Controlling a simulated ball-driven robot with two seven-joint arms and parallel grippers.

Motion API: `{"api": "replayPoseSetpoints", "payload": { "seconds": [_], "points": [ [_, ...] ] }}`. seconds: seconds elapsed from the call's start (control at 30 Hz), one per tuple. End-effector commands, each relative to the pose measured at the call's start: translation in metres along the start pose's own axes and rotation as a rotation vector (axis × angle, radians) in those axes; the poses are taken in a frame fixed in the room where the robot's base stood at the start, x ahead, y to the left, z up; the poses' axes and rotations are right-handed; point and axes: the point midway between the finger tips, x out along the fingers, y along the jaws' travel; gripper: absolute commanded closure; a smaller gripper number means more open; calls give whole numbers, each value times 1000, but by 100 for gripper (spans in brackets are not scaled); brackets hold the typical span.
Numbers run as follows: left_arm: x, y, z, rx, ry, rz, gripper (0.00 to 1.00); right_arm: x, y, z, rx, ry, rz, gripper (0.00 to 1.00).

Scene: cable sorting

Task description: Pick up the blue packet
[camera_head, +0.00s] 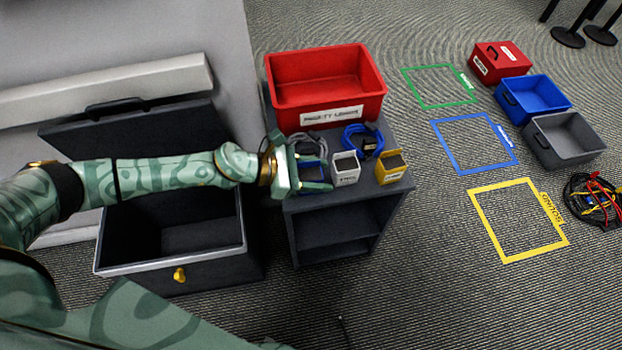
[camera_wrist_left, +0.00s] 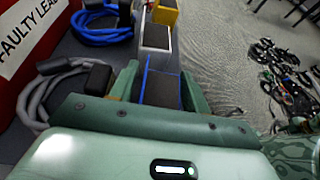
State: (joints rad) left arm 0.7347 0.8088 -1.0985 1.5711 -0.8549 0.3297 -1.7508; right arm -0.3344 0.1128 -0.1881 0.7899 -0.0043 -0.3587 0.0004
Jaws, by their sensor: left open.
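The blue packet (camera_head: 313,173) stands at the front left of the dark shelf top, a small open-topped box with a dark inside. In the left wrist view the blue packet (camera_wrist_left: 161,89) shows between the fingers. My left gripper (camera_head: 316,171) reaches in from the left, open, with one finger on each side of the packet. In the wrist view my left gripper (camera_wrist_left: 159,86) straddles it, and I cannot tell whether the fingers touch it. The packet's lower part is hidden by the gripper. My right gripper is not in view.
A white packet (camera_head: 345,169) and a yellow packet (camera_head: 390,171) stand to the right. Grey cable (camera_head: 318,144) and blue cable (camera_head: 365,140) lie behind. A red bin (camera_head: 325,92) stands at the back. An open dark chest (camera_head: 243,190) is left. Floor right has marked squares.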

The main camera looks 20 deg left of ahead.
Motion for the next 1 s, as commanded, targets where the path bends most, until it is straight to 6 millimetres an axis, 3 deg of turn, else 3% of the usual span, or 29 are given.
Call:
{"api": "replayPoseSetpoints", "payload": {
  "seconds": [0.23,0.33,0.37,0.73,0.93,1.0],
  "points": [
    [2,0,1,0,0,1,55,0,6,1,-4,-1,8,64],
    [1,0,1,0,0,1,83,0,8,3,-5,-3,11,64],
    [1,0,1,1,0,1,85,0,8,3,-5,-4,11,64],
    [-1,0,6,2,-1,2,86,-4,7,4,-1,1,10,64],
    [-14,0,38,9,-4,3,86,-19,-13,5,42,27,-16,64],
    [-29,-5,46,8,-1,3,86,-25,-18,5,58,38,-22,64]
  ]
}}
